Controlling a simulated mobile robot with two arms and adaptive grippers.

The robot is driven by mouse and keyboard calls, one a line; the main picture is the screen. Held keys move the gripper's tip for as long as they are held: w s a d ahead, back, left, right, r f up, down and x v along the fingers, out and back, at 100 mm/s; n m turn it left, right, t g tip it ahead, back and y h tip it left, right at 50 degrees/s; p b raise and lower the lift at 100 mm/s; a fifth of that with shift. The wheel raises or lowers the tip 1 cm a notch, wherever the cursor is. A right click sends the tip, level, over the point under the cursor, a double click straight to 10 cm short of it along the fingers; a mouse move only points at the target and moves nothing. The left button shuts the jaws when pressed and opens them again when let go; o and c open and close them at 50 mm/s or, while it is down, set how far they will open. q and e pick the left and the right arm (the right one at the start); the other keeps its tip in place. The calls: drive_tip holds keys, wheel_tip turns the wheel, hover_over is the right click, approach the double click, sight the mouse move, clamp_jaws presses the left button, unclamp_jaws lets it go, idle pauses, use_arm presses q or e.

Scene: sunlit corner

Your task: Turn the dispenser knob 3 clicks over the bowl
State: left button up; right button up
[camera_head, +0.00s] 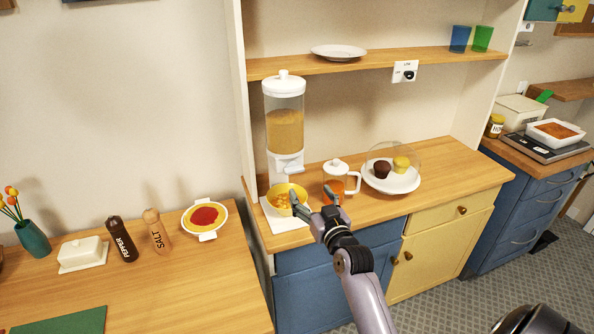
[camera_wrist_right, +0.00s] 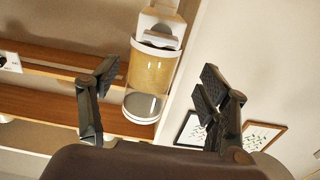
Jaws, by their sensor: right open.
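The cereal dispenser (camera_head: 284,130) stands on the wooden counter, a clear cylinder partly filled with tan grains under a white lid. Its white knob (camera_head: 290,169) is low on the front. My right gripper (camera_head: 315,201) is open and empty in front of the bowl and the teapot, lower than the knob in the picture; contact with the bowl cannot be told. In the right wrist view the dispenser (camera_wrist_right: 152,80) shows upside down between the spread fingers (camera_wrist_right: 158,74), farther off. My left gripper is not in view.
A glass teapot (camera_head: 352,184) stands just right of the bowl, close to my gripper. A plate (camera_head: 404,185) with two muffins under a clear dome is further right. A shelf (camera_head: 370,62) runs above. The lower left table holds shakers and a dish (camera_head: 205,233).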

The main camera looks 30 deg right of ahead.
sight(297, 172)
drive_tip(key=p+x, duration=0.1)
drive_tip(key=x, duration=1)
drive_tip(key=shift+p, duration=0.35)
drive_tip(key=c, duration=1.2)
drive_tip(key=shift+o, duration=0.2)
drive_tip(key=shift+m, duration=0.3)
drive_tip(key=m, duration=0.3)
drive_tip(key=shift+s+m, duration=0.1)
drive_tip(key=shift+m, duration=0.3)
drive_tip(key=m, duration=0.4)
drive_tip(key=shift+d+m, duration=0.1)
drive_tip(key=shift+m, duration=0.2)
drive_tip(key=m, duration=0.4)
drive_tip(key=shift+f, duration=0.1)
drive_tip(key=m, duration=0.4)
drive_tip(key=shift+d+f+m, duration=0.1)
drive_tip(key=shift+m, duration=0.2)
